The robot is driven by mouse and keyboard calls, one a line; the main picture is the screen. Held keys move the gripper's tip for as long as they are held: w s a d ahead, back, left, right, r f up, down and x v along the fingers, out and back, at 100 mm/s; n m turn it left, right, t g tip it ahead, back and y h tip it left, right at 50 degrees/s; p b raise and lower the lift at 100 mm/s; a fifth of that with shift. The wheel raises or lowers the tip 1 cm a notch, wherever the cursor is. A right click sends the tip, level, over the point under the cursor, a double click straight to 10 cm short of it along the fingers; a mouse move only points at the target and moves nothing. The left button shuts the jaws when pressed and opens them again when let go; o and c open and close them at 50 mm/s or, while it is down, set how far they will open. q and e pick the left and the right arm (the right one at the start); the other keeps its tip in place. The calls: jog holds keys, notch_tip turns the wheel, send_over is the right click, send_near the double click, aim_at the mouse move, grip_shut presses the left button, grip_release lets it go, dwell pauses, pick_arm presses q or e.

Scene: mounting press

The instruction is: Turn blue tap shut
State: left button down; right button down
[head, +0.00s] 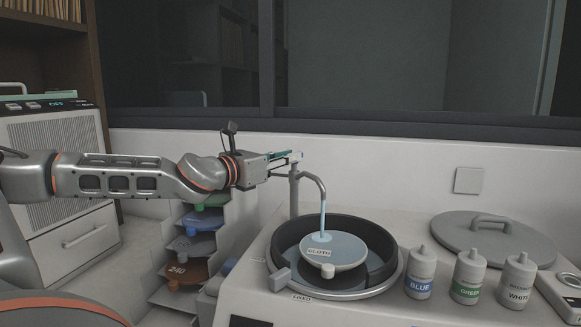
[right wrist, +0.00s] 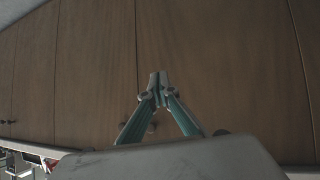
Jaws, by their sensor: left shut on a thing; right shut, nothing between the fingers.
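The tap (head: 294,198) is a grey upright pipe with a curved spout behind the round basin. A light blue stream (head: 323,218) falls from the spout onto a pale disc marked CLOTH (head: 345,252). My left gripper (head: 287,158) reaches in from the left and is shut on the tap's handle (head: 297,156) at the top of the pipe. The handle shows a small blue part; the fingers partly hide it. My right gripper (right wrist: 158,86) is shut and empty in the right wrist view, in front of brown wooden panels, away from the tap.
The dark-rimmed basin (head: 392,284) sits in a pale counter. Bottles marked BLUE (head: 420,275), GREEN (head: 467,280) and WHITE (head: 516,284) stand to its right, before a grey lid (head: 495,240). A stepped rack (head: 236,215) holding coloured discs stands left, below my left arm.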

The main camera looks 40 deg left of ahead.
pick_arm(q)
jog(key=shift+a+f+h+b, duration=0.15)
jog(key=shift+f+h+b, duration=0.05)
jog(key=shift+h+b, duration=0.15)
jog(key=m+g+h, duration=0.2)
jog(key=m+h, duration=0.2)
jog(key=a+m+g+h, duration=0.1)
jog(key=m+g+h, duration=0.2)
jog(key=h, duration=0.2)
jog(key=w+r+m+g+h, duration=0.1)
jog(key=m+g+h, duration=0.2)
jog(key=m+h, duration=0.1)
jog(key=shift+a+m+h+p, duration=0.3)
jog(key=shift+a+h, duration=0.1)
jog(key=shift+h, duration=0.15)
jog(key=shift+w+f+m+g+h+p, duration=0.1)
jog(key=shift+m+g+h+p, duration=0.25)
jog(key=shift+g, duration=0.45)
pick_arm(e)
jog(key=shift+w+r, duration=0.1)
jog(key=shift+r, duration=0.25)
jog(key=shift+f, duration=0.15)
